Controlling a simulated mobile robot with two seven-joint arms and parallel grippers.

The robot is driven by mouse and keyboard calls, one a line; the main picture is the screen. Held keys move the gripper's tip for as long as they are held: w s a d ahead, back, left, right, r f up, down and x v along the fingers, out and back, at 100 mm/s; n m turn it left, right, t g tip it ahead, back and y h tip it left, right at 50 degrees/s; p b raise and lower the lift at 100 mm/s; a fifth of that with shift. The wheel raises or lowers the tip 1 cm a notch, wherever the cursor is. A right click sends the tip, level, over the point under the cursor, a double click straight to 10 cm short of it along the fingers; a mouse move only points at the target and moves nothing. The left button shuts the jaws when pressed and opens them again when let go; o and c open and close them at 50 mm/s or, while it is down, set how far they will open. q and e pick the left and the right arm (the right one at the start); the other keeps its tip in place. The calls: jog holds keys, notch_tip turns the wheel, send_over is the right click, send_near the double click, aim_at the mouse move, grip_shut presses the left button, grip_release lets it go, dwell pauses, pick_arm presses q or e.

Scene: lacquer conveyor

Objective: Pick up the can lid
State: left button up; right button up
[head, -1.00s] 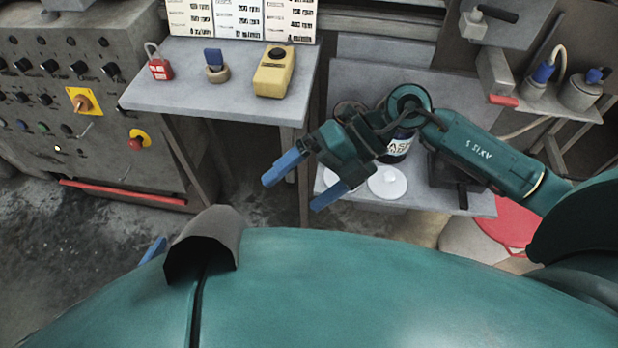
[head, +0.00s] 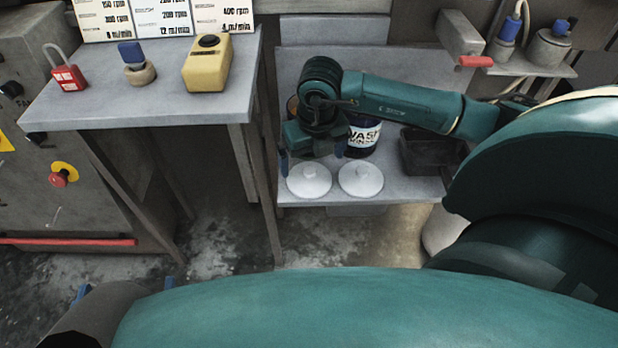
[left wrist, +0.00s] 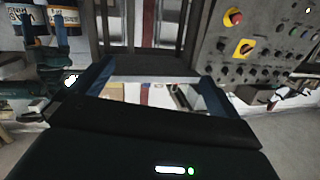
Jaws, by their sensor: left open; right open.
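Two white round lids with small knobs lie side by side on the low grey shelf (head: 410,188): a left lid (head: 309,181) and a right lid (head: 361,179). My right gripper (head: 312,168) is open and points down just behind and above the left lid, its blue fingers apart. Whether it touches the lid cannot be told. A dark can with a white "WASH" label (head: 363,138) stands behind the right lid, partly hidden by my right arm. My left gripper (left wrist: 153,75) is open and empty in the left wrist view; its blue tips peek out at the head view's lower left.
A black tray (head: 430,152) sits right of the can. A higher side table (head: 150,105) at left holds a red padlock (head: 68,78), a blue-topped stamp-like item (head: 137,64) and a yellow box (head: 207,65). A control cabinet with a red button (head: 60,178) stands far left.

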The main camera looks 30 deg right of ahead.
jog(key=f, duration=0.1)
jog(key=f+b, duration=0.1)
jog(key=f, duration=0.2)
jog(key=shift+w+a+f, duration=0.1)
jog(key=shift+w+f, duration=0.1)
jog(key=shift+w, duration=0.2)
jog(key=shift+w+f+b, duration=0.1)
jog(key=shift+f+b, duration=0.25)
jog(key=shift+f, duration=0.1)
pick_arm(q)
jog(key=shift+w+d+r+m+t+h, duration=0.1)
jog(key=shift+d+m+t+h, duration=0.15)
jog(key=shift+m+t+h, duration=0.25)
pick_arm(e)
jog(key=shift+c, duration=0.4)
jog(key=c, duration=0.6)
